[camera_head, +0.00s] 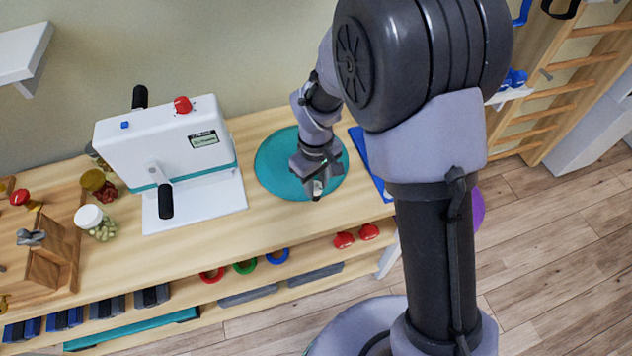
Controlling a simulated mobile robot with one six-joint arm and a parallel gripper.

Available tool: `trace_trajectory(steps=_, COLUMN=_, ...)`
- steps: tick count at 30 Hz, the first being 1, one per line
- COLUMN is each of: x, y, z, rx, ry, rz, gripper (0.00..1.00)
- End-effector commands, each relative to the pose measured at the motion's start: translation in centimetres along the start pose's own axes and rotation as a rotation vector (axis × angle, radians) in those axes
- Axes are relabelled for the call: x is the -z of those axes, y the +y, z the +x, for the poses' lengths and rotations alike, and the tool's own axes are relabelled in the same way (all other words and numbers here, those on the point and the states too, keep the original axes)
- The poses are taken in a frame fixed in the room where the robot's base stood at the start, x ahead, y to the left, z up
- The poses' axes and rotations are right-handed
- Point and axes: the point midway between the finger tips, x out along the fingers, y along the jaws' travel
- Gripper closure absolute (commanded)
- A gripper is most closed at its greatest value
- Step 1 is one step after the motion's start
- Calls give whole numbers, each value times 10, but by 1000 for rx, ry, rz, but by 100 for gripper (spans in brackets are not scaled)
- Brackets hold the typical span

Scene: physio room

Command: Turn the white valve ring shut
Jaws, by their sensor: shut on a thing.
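A round teal cushion (272,165) lies flat on the wooden bench top. My gripper (318,187) reaches down over the right part of the cushion. Its fingers are shut on a small pale thing at their tips, which fits the white valve ring (317,188). The fingers hide most of the ring, so how far it is turned cannot be told.
A white pedal machine (165,150) with black handles stands left of the cushion. Glass jars (95,222) and a wooden box (45,255) are further left. A blue flat item (366,160) lies right of the cushion. Coloured rings (245,266) and red weights (344,240) lie on the shelf below.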

Motion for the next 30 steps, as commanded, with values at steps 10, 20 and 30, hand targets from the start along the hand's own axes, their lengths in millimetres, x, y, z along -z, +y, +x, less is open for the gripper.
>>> trace_trajectory(steps=10, x=0, y=0, z=0, rx=0, ry=0, rz=113, gripper=100)
trace_trajectory(steps=20, x=0, y=-1, z=0, rx=0, ry=0, rz=371, gripper=100)
trace_trajectory(steps=30, x=0, y=-2, z=0, rx=0, ry=-1, rz=586, gripper=100)
